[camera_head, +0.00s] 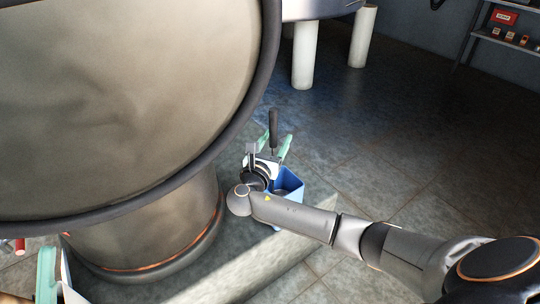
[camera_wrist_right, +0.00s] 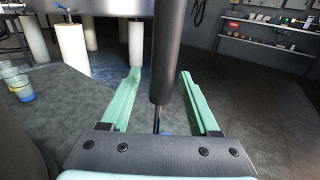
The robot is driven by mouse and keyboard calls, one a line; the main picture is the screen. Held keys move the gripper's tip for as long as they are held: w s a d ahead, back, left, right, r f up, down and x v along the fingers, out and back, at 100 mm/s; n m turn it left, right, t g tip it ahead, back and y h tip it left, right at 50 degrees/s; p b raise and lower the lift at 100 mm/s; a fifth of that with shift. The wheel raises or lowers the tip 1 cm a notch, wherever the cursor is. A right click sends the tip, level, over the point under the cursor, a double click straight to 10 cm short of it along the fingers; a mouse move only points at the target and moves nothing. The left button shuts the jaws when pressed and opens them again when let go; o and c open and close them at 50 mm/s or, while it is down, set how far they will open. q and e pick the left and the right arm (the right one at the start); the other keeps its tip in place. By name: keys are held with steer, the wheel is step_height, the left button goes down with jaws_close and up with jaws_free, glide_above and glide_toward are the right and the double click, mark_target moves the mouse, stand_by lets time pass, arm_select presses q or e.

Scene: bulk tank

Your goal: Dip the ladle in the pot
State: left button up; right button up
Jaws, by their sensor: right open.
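The ladle's black handle (camera_head: 273,130) stands upright beside the large round vessel; its bowl is hidden. My right gripper (camera_head: 276,146) is open around the handle. In the right wrist view, the handle (camera_wrist_right: 165,55) stands between the two green fingers of my right gripper (camera_wrist_right: 160,85), with a gap on each side. A thin shaft shows below the handle. A blue container (camera_head: 290,186) stands just below the gripper. The large round vessel (camera_head: 120,95), seemingly the pot, fills the upper left with its dark rim. My left gripper (camera_head: 48,276) shows only partly at the lower left; its opening is unclear.
The vessel's round base (camera_head: 150,225) stands left of my right forearm, near a raised floor edge. White legs (camera_head: 304,55) of another tank stand at the back. A shelf (camera_head: 508,36) is at the far right. Small buckets (camera_wrist_right: 20,88) show at left in the wrist view. The right floor is open.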

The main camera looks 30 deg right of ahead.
steer(key=shift+w+d, duration=0.3)
steer(key=shift+d, duration=0.15)
jaws_close()
stand_by(0.3)
stand_by(0.6)
stand_by(0.4)
